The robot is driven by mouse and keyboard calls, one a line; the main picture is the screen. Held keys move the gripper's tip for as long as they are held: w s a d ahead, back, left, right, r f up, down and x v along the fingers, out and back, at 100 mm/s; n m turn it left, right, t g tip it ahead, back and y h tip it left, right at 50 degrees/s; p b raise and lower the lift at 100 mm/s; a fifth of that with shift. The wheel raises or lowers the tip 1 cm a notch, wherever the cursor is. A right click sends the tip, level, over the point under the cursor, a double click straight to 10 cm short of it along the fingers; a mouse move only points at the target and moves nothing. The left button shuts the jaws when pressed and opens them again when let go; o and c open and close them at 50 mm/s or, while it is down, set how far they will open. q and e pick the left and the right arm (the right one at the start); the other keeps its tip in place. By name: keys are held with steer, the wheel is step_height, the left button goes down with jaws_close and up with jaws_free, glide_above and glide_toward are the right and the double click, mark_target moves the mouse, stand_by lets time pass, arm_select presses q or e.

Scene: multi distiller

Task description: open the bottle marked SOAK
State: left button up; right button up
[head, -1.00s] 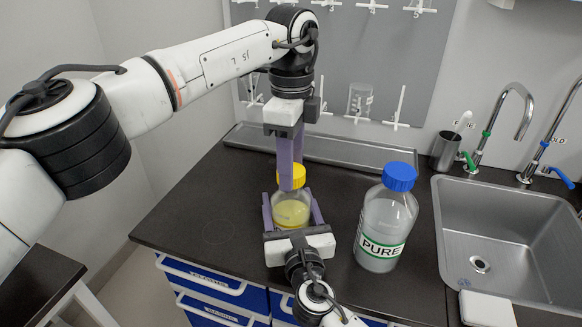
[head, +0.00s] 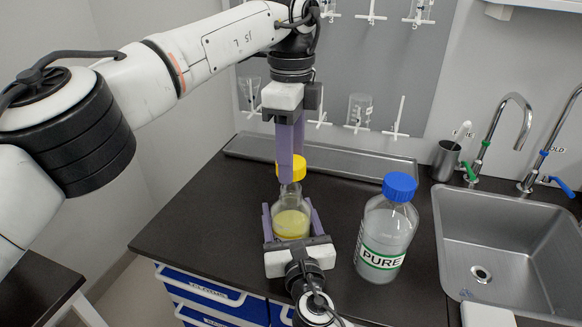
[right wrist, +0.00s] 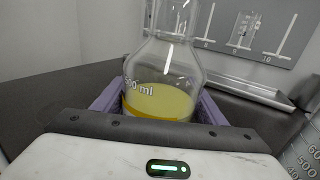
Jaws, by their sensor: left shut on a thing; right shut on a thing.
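A small clear bottle (head: 291,222) with yellow liquid stands on the dark bench in the head view. It also shows in the right wrist view (right wrist: 160,98), with a yellow band and "ml" print; no SOAK marking is readable. My right gripper (head: 290,212) is shut around its body from the front, one finger on each side. My left gripper (head: 287,178) points down from above and is shut on the yellow cap (head: 298,167). Clear neck shows below the cap. I cannot tell whether the cap is fully clear of the rim. The right wrist view shows no cap.
A larger bottle marked PURE (head: 386,238) with a blue cap stands close on the right. A steel sink (head: 490,215) with taps is farther right. A metal tray (head: 330,160) lies along the back. The bench left of the small bottle is clear.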

steer(key=o, duration=2.1)
steer(key=shift+o, duration=0.2)
steer(key=shift+s, duration=0.1)
